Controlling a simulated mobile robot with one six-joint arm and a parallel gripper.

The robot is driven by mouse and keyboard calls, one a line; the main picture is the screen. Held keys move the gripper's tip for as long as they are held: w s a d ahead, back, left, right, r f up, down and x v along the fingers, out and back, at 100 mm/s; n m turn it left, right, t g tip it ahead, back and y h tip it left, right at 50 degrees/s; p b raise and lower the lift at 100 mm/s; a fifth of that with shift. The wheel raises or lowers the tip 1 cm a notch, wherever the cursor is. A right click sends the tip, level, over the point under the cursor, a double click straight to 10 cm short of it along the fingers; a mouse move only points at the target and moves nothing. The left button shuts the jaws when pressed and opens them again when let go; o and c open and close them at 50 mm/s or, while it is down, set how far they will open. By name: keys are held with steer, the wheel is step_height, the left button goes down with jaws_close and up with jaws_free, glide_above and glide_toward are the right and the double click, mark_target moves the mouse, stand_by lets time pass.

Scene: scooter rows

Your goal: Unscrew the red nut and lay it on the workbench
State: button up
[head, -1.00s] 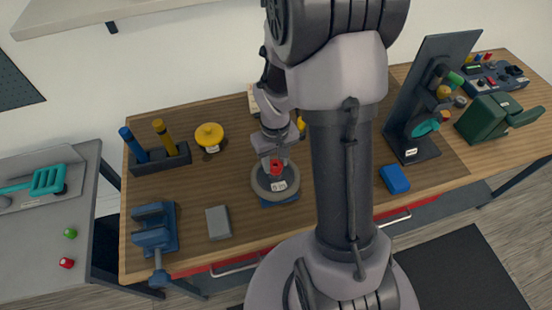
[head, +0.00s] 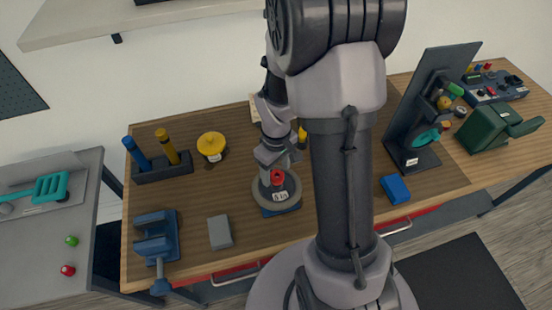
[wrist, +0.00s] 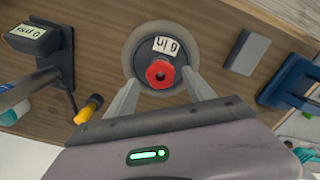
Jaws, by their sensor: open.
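The red nut (head: 278,178) sits on a wheel (head: 294,199) with a grey rim and dark centre, on a blue base on the wooden workbench (head: 340,215). A white label is beside the nut. My gripper (head: 275,158) is over the wheel, pointing down, close to the nut. In the wrist view its two fingers (wrist: 160,80) are spread, one on each side of the nut, with gaps showing; the height between them is hard to tell.
A grey block (head: 220,232) and a blue vise (head: 155,238) stand left of the wheel. A yellow round object (head: 211,144) is behind them. A blue block (head: 395,188) lies right, behind my arm. A pump gauge (wrist: 28,34) stands near in the wrist view. Bare wood surrounds the wheel's left side.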

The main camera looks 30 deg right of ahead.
mark_target(276, 176)
step_height(276, 176, up, 17)
steer(key=p, duration=0.4)
